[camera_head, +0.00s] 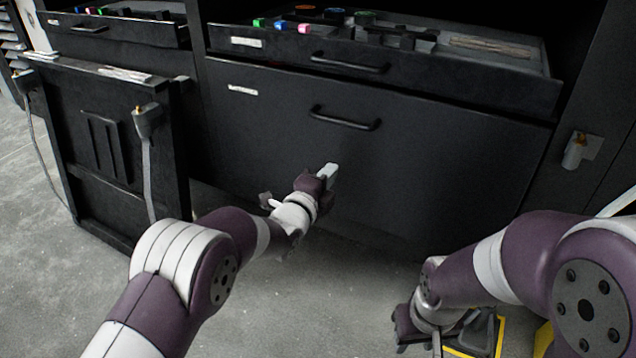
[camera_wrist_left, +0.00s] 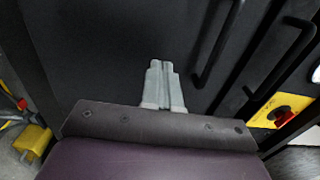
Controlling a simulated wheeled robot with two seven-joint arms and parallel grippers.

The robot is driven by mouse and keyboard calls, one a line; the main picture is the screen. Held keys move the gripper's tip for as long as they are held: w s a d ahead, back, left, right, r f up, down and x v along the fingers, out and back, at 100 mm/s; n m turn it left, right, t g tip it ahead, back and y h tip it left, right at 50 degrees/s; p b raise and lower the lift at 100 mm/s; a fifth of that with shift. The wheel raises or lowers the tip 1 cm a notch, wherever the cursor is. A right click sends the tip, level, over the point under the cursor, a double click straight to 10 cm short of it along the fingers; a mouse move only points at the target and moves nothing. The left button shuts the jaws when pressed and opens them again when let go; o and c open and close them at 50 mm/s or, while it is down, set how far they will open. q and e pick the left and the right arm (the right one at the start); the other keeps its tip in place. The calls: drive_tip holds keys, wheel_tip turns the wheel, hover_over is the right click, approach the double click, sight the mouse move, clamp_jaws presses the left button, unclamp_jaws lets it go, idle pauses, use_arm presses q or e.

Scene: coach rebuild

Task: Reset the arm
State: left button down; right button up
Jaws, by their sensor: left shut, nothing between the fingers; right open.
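My left arm reaches in from the left in the head view, and its gripper (camera_head: 329,172) is in front of the large lower drawer's black face (camera_head: 420,165), below the handle. In the left wrist view the left gripper's two grey fingers (camera_wrist_left: 163,85) are together with nothing between them, against the dark drawer front. I cannot tell whether they touch it. My right arm comes in from the right and bends down. Its gripper (camera_head: 436,340) is low near the floor at the bottom of the head view, its fingers partly cut off by the frame edge.
An upper drawer (camera_head: 480,82) stands open with small coloured items inside. The lower drawer is shut, with a bar handle (camera_head: 345,119). A black panel unit (camera_head: 105,150) with hanging cables stands at left. A yellow-edged item (camera_head: 484,335) lies by the right gripper. Grey floor between is clear.

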use_arm(q)
drive_tip(key=s+a+f+n+g+y+p, duration=0.1)
drive_tip(key=s+a+f+n+g+y, duration=0.6)
drive_tip(key=s+a+f+n, duration=0.5)
drive_tip(key=s+a+r+n+g+y, duration=0.1)
drive_tip(key=s+a+n+g, duration=0.35)
drive_tip(key=s, duration=0.55)
drive_tip(key=s+a+n+g+y, duration=0.1)
drive_tip(key=s+a+n+g, duration=0.2)
drive_tip(key=s+a+n, duration=0.5)
wheel_tip(320, 180, up, 41)
drive_tip(key=s+p, duration=0.3)
drive_tip(key=p, duration=3.5)
drive_tip(key=shift+d+f+m+p, duration=0.2)
drive_tip(key=shift+d+m+p, duration=0.05)
drive_tip(key=shift+m+p, duration=0.1)
